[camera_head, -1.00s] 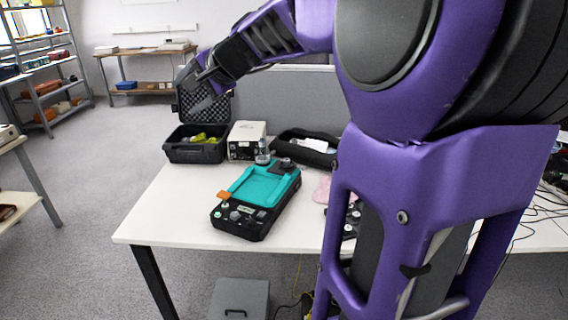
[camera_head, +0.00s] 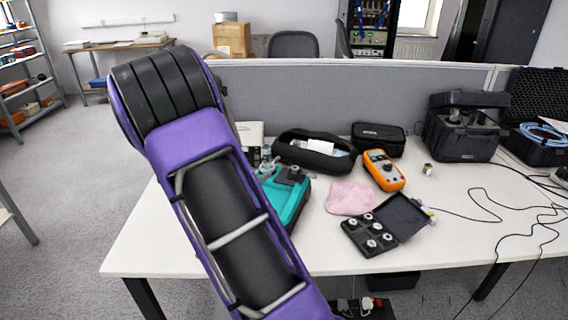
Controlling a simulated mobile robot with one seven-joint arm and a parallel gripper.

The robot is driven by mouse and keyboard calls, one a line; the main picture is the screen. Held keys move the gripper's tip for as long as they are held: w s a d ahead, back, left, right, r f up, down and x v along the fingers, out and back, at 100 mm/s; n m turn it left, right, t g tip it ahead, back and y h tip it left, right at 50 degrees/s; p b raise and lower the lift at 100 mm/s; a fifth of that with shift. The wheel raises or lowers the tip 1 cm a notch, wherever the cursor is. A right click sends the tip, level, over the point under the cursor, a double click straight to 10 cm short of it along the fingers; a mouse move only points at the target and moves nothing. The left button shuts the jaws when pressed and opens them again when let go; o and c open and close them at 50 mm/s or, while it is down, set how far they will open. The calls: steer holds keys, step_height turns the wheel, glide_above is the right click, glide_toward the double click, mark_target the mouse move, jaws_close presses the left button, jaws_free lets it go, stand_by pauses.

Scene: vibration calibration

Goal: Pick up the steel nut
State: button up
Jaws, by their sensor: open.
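I cannot make out the steel nut for certain. A small metallic piece (camera_head: 428,169) stands on the table right of the orange meter, too small to identify. Several small round metal parts (camera_head: 372,243) sit in a small open black case (camera_head: 357,239) near the table's front edge; I cannot tell whether any is a nut. My gripper is not in view.
On the white table (camera_head: 450,240) are a pink cloth (camera_head: 350,198), an orange meter (camera_head: 384,170), a soft black case (camera_head: 316,152) and a black zip case (camera_head: 378,138). A large black case (camera_head: 464,128) stands at back right. Loose cables (camera_head: 500,210) cross the right side. A grey partition (camera_head: 320,95) runs behind.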

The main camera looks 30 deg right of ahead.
step_height(320, 180, down, 3)
steer(key=d+g, duration=0.1)
steer(key=d, duration=0.2)
steer(key=b, duration=0.1)
glide_toward(295, 167)
steer(key=shift+w+d+f+h, duration=0.4)
steer(key=shift+w+d+f, duration=0.1)
steer(key=shift+w+d, duration=0.3)
steer(key=shift+s+b+x, duration=0.15)
steer(key=shift+b+x, duration=0.15)
steer(key=shift+x, duration=1.05)
steer(key=shift+s+b+x, duration=0.2)
steer(key=shift+b+x, duration=0.1)
steer(key=shift+x, duration=1.05)
steer(key=shift+f, duration=0.15)
steer(key=shift+c, duration=0.2)
jaws_close()
